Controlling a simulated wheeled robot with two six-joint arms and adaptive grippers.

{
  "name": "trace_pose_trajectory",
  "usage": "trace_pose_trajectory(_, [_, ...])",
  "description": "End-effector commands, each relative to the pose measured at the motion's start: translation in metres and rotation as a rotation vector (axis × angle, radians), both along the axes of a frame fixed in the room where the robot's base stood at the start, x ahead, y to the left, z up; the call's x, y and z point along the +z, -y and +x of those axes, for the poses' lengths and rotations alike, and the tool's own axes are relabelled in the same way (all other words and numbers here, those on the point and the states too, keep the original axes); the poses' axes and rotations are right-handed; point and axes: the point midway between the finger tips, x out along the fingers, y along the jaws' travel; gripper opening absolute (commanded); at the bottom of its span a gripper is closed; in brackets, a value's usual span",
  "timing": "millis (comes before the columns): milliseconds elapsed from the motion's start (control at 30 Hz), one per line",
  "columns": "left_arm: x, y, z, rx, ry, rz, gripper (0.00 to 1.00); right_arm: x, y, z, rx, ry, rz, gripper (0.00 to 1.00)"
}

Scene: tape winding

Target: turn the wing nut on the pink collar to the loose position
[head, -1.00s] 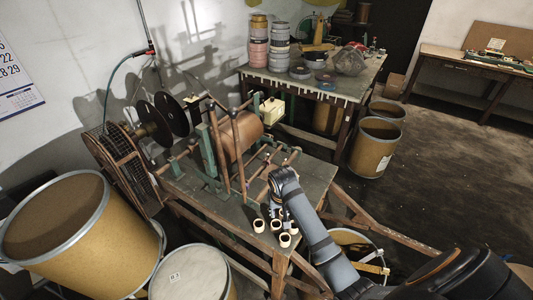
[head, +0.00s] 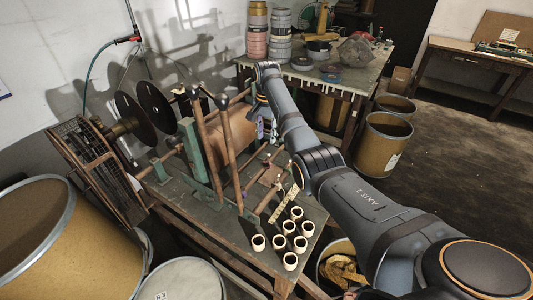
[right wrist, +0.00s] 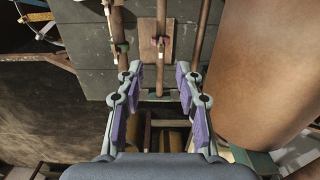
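My right gripper (head: 267,129) is beside the copper-coloured roller of the winding frame, partly hidden by its own arm. My left gripper is out of view.
The copper-coloured roller (right wrist: 262,75) stands close on the right of the gripper. Brown rods (head: 233,150) rise from the frame. Several cream rings (head: 289,228) stand on the near table corner. Drums surround the table.

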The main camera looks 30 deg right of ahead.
Motion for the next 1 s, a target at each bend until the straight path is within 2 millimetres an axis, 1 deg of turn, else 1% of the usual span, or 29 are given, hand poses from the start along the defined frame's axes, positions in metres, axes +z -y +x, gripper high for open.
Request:
trace_pose_trajectory(33, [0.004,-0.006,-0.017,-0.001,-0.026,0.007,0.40,-0.008,0.000,-0.001,0.000,-0.007,0.000,0.36])
trace_pose_trajectory(100, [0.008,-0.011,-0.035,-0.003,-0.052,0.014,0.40,-0.023,0.000,-0.002,0.000,-0.007,0.000,0.36])
trace_pose_trajectory(167, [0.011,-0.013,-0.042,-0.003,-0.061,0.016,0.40,-0.037,0.001,-0.002,0.000,-0.008,0.000,0.36])
trace_pose_trajectory(200, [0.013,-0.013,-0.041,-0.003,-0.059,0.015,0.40,-0.046,0.001,-0.002,0.000,-0.007,0.000,0.36])
trace_pose_trajectory(267, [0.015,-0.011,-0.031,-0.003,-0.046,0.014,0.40,-0.058,0.000,-0.001,0.000,-0.007,0.000,0.36])
trace_pose_trajectory(400, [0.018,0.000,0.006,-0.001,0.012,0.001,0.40,-0.081,0.001,0.000,0.001,-0.004,0.000,0.36])
trace_pose_trajectory(500, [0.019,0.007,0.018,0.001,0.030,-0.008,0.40,-0.090,0.001,0.000,0.001,-0.002,0.000,0.36])
trace_pose_trajectory(567, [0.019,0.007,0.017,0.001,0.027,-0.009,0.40,-0.093,0.001,0.000,0.001,-0.001,-0.001,0.36])
trace_pose_trajectory(633, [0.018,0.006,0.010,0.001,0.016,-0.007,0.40,-0.094,0.001,0.000,0.001,-0.001,-0.001,0.36])
trace_pose_trajectory(800, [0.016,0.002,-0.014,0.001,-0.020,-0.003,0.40,-0.094,0.001,0.000,0.001,-0.001,-0.001,0.36])
trace_pose_trajectory(867, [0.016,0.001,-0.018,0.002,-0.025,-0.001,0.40,-0.094,0.001,0.000,0.001,-0.001,-0.001,0.29])
trace_pose_trajectory(1000, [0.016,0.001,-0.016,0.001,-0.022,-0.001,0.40,-0.094,0.001,0.000,0.001,-0.001,-0.001,0.10])
